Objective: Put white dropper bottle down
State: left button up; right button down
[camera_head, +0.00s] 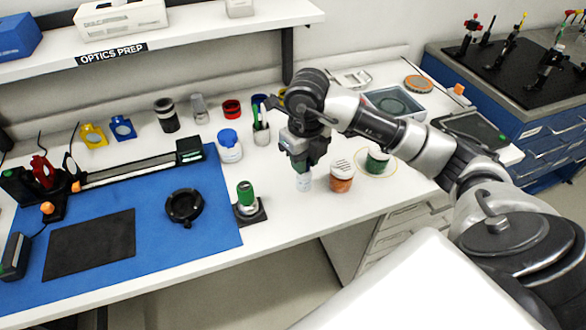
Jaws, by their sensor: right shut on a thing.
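The white dropper bottle (304,183) is upright below my right gripper (301,170), near the front edge of the white bench. The gripper points down and is shut on the bottle's top, which it hides. I cannot tell whether the bottle's base touches the bench. My left gripper is not in view.
An orange jar (342,178) stands close to the right of the bottle, with a green-topped jar (377,161) beyond it. A blue-lidded white jar (229,150) and a pen cup (261,133) stand behind left. A green-topped item (246,193) is at left. Bare bench lies between.

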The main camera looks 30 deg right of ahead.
jog(key=f, duration=0.1)
jog(key=a+f+p, duration=0.1)
jog(key=f, duration=0.1)
jog(key=w+f, duration=0.1)
jog(key=f, duration=0.1)
jog(key=shift+w+a+p, duration=0.1)
jog(key=shift+a+p, duration=0.2)
jog(key=shift+p, duration=0.05)
jog(key=shift+f, duration=0.2)
jog(key=shift+f+b, duration=0.25)
jog(key=shift+b, duration=0.05)
jog(key=c, duration=0.9)
grip_release()
jog(key=shift+r, duration=0.1)
jog(key=shift+c, duration=0.2)
